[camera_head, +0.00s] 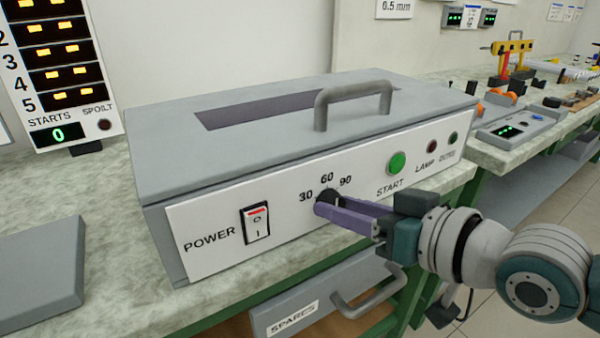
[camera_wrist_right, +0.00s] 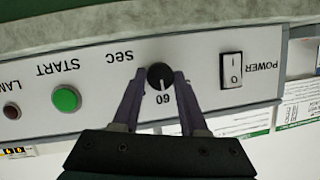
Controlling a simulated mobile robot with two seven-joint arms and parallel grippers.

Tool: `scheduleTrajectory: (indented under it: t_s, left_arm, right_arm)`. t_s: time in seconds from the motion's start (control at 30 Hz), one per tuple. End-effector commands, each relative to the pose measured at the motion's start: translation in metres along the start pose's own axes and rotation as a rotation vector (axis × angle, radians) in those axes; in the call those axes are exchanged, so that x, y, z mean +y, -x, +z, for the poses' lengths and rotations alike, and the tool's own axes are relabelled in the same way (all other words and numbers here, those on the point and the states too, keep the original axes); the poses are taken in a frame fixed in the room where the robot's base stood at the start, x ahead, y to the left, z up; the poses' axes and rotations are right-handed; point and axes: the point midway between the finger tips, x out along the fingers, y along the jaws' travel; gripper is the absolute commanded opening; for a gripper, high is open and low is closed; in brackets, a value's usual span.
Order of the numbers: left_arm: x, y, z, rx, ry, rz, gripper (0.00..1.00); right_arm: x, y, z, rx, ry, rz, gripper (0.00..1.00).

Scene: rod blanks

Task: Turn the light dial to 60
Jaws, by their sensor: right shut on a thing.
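The light dial (camera_head: 326,197) is a small black round knob on the white front panel of a grey box (camera_head: 210,150), below the printed marks 30, 60 and 90. My right gripper (camera_head: 322,207) is shut on the dial, its purple fingers on either side of it. In the right wrist view, turned upside down, the fingers (camera_wrist_right: 160,84) flank the dial (camera_wrist_right: 160,72). Its pale pointer line points towards the printed 60. The 30 and 90 are hidden by the fingers there. My left gripper is in neither view.
A power switch (camera_head: 256,224) is left of the dial and a green START button (camera_head: 397,163) right of it. A SPARES drawer (camera_head: 325,293) stands below the bench. A score board (camera_head: 62,75) is at the back left.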

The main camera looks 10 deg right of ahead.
Motion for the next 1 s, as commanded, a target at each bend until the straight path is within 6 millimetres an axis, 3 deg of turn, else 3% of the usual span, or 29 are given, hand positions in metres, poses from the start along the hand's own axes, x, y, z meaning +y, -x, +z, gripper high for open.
scheduleTrajectory:
  t_s: [0.6,0.63,0.87,1.0]
  left_arm:
    - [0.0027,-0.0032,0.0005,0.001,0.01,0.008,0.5]
    - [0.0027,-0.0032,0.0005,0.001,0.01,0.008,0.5]
    - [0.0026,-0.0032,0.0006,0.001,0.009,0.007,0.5]
    - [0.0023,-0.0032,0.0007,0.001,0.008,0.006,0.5]
  right_arm:
    - [0.0003,0.0001,0.0006,0.0,-0.038,-0.013,0.0]
    - [0.0003,0.0001,0.0006,0.0,-0.038,-0.013,0.45]
    - [0.0002,0.0,0.0003,0.001,-0.037,-0.013,0.71]
    - [0.0001,0.0,0.0002,0.001,-0.038,-0.014,0.73]
